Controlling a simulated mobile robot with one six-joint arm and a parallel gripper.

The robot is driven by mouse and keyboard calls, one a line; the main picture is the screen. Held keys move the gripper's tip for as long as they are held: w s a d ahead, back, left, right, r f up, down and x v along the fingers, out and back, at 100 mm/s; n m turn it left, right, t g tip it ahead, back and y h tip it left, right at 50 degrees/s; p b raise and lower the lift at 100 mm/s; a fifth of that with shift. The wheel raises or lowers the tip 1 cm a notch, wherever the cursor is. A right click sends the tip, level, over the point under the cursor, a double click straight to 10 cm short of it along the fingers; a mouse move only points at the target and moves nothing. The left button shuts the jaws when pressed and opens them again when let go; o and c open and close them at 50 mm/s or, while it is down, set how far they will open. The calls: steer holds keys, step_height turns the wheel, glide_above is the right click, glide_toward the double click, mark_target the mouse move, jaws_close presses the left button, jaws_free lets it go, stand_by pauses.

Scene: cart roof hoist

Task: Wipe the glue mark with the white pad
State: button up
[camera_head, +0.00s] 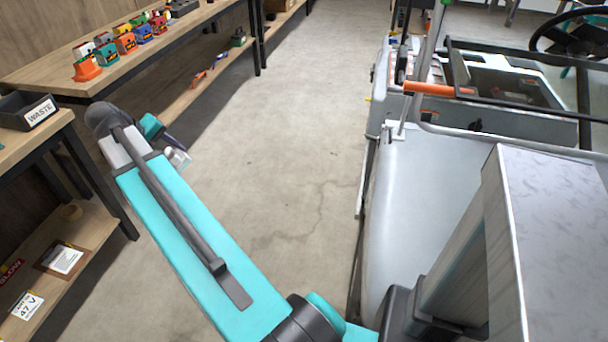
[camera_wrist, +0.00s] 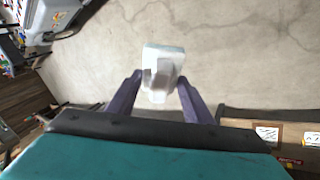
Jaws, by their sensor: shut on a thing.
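My gripper (camera_wrist: 160,84) is shut on the white pad (camera_wrist: 164,54); its two purple fingers close on the pad's pale grip from both sides. The pad is held in the air, with bare concrete floor behind it in the wrist view. In the head view my arm reaches to the upper left, and a small part of the white pad (camera_head: 180,158) shows past its end. My fingers are mostly hidden there behind the arm. I cannot make out the glue mark in either view.
A pale grey cart (camera_head: 425,190) stands at the right, with an orange-gripped bar (camera_head: 440,89) and a steering wheel. At the left are a wooden bench (camera_head: 125,62) with several coloured blocks and a shelf table with a dark WASTE bin (camera_head: 30,111). The floor (camera_head: 290,150) between is clear.

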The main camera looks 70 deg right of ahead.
steer(key=s+d+f+m+g+h+b, duration=0.1)
steer(key=s+d+f+g+b, duration=0.15)
steer(key=s+d, duration=0.3)
steer(key=s+d+f+g+h+b, duration=0.1)
steer(key=s+d+f+g+b, duration=0.2)
steer(key=d, duration=0.4)
steer(key=s+d+f+m+g+b, duration=0.1)
steer(key=s+d+f+g+b, duration=0.2)
steer(key=s+d, duration=0.4)
steer(key=s+d+f+m+g+b, duration=0.1)
steer(key=s+d+f+g+b, duration=0.2)
steer(key=s, duration=1.3)
steer(key=s+d+f+m+g+b, duration=0.1)
steer(key=s+d+f+g+b, duration=0.2)
steer(key=s+d+f+b, duration=0.5)
steer(key=s+d, duration=0.2)
steer(key=s, duration=0.2)
steer(key=shift+d+f+m+y, duration=0.25)
steer(key=shift+d+m+y, duration=0.05)
steer(key=shift+s, duration=0.2)
steer(key=shift+s+d+b, duration=0.2)
steer(key=shift+s+b, duration=0.15)
steer(key=shift+s, duration=1.05)
steer(key=shift+s+d+b, duration=0.15)
steer(key=shift+s+b, duration=0.2)
steer(key=shift+s, duration=1.05)
steer(key=shift+s+d, duration=0.15)
steer(key=shift+s, duration=0.8)
